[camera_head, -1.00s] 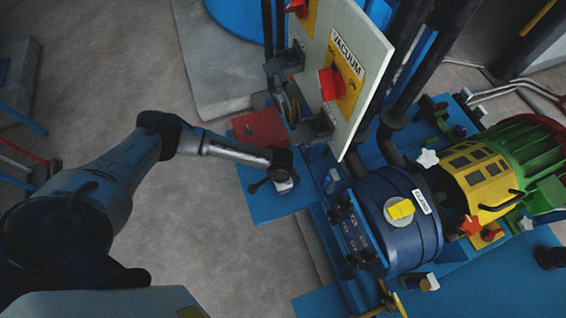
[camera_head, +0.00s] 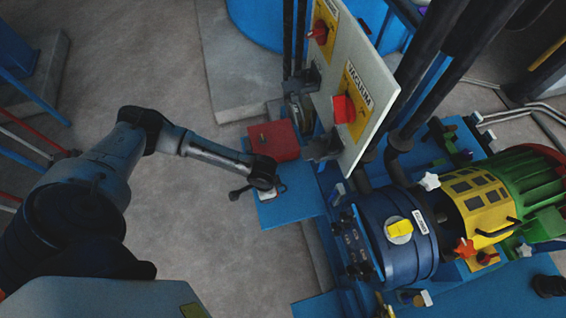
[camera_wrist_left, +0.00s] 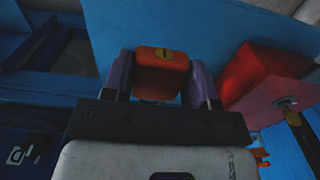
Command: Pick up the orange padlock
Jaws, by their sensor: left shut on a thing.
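The orange padlock (camera_wrist_left: 160,80) sits between the two purple fingers of my left gripper (camera_wrist_left: 162,74) in the left wrist view, with a round brass keyhole facing the camera. The fingers press on its two sides, so the gripper is shut on it. In the head view, my left gripper (camera_head: 265,190) is over the blue plate, just in front of the red box. There the padlock is hidden by the gripper. My right gripper is in neither view.
The red box (camera_head: 273,141) stands on the blue plate (camera_head: 290,208) close behind the left gripper. The white VACUUM panel (camera_head: 372,110) and blue pump housing (camera_head: 375,225) stand to the right. Open grey floor (camera_head: 210,255) lies to the left and front.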

